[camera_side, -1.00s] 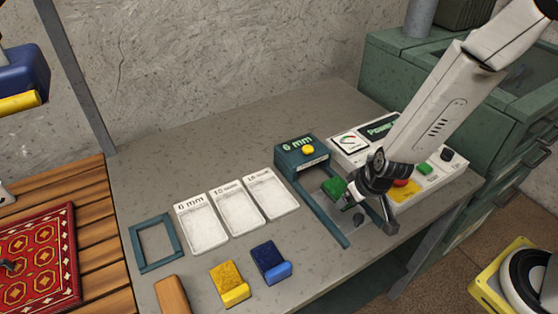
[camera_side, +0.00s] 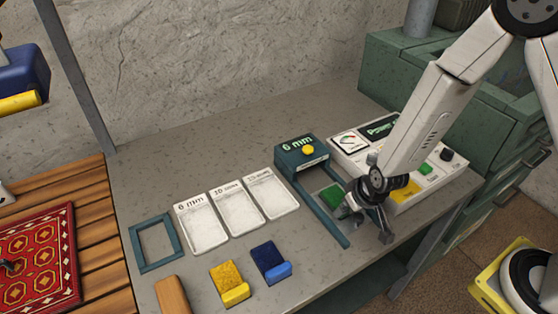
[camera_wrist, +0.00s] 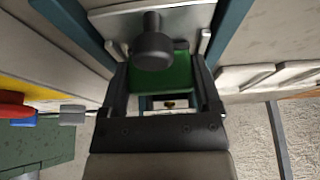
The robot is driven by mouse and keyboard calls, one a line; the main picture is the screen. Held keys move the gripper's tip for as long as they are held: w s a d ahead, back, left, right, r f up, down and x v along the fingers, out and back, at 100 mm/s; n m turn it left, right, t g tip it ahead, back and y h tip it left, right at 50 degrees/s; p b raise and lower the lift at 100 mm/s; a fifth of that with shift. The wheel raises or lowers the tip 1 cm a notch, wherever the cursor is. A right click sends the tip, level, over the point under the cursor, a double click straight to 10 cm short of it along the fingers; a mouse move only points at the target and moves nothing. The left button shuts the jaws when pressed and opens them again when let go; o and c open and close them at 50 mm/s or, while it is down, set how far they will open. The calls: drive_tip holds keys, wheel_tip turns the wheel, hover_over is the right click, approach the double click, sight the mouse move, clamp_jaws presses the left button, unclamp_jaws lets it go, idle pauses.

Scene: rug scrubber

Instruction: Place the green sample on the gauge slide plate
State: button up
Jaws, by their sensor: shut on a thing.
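The green sample (camera_side: 331,197) is a small green block between the fingers of my gripper (camera_side: 347,207). In the wrist view, the green sample (camera_wrist: 172,80) spans the gap between both fingers of my gripper (camera_wrist: 160,85). The gauge slide plate (camera_side: 347,229) is a grey metal plate between teal rails at the front of the gauge. The sample is over this plate; I cannot tell whether it touches it. A dark round knob (camera_wrist: 153,45) stands near the sample in the wrist view and hides part of it. My gripper covers the plate's right side in the side view.
The teal gauge head (camera_side: 300,155) reads "6 mm" and has a yellow button. A white control box (camera_side: 425,170) stands close on the right. Labelled white trays (camera_side: 238,212), a yellow sample (camera_side: 230,280) and a blue sample (camera_side: 270,262) are on the left.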

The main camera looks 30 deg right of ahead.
drive_tip(key=shift+f, duration=0.2)
drive_tip(key=o, duration=1.2)
drive_tip(key=shift+s+f, duration=0.1)
drive_tip(key=shift+c, duration=0.2)
drive_tip(key=shift+r, duration=0.2)
drive_tip(key=shift+v, duration=3.7)
drive_tip(key=shift+r, duration=0.15)
drive_tip(key=shift+r, duration=0.15)
